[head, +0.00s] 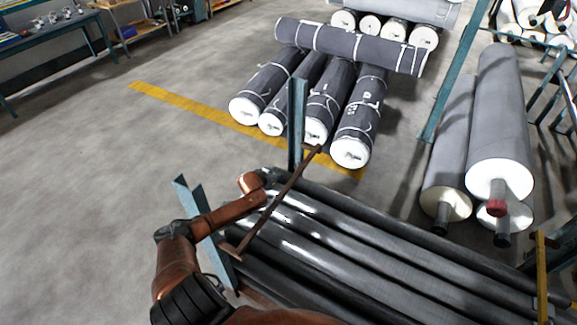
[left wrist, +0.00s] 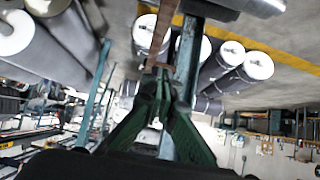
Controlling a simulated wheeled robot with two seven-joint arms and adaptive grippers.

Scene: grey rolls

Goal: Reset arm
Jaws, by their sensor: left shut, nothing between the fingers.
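My left arm (head: 222,215) comes in from the bottom of the head view, with brown-orange links bent over the rack of dark rolls. Its gripper (head: 270,175) is small and dark there, close to a teal upright post. In the left wrist view the dark green fingers (left wrist: 158,82) are closed together and hold nothing. A rusty bar (left wrist: 161,32) and a teal post (left wrist: 188,55) show just beyond the fingertips; I cannot tell whether they touch. My right gripper is not in view.
Long dark rolls (head: 330,235) lie on a rack below the arm, with a rusty bar (head: 275,203) across it. A teal post (head: 297,120) rises at its far end. Wrapped rolls (head: 350,48) are stacked beyond; grey rolls (head: 497,110) lie at right. Floor (head: 100,190) at left is clear.

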